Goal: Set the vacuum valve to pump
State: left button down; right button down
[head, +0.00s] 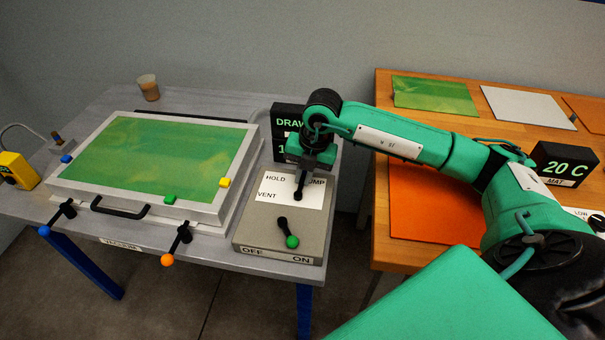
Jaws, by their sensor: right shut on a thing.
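The vacuum valve has a black lever (299,190) on a white label plate (270,186) on top of a grey control box (250,232). The plate reads HOLD at upper left, VENT at left, and "UMP" at upper right, its first letter covered. My right gripper (305,171) reaches down from above and is shut on the lever's far end, which it partly hides. The lever points away from me, between the HOLD and PUMP words; its exact setting is hard to tell. My left gripper is out of view.
A green-knobbed switch (290,240) in front of the valve leans toward ON. A dark display (284,120) stands behind the box. A wooden table (455,120) with sheets stands right, under my arm.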

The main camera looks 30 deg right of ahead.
jog(key=shift+d, duration=0.1)
dwell(0.3)
jog(key=c, duration=1.5)
grip_release()
jog(key=shift+r, duration=0.1)
jog(key=r, duration=0.4)
jog(key=s+d+r, duration=0.1)
jog(key=r, duration=0.4)
jog(key=s+d+r, duration=0.1)
jog(key=r, duration=0.3)
jog(key=shift+r, duration=0.2)
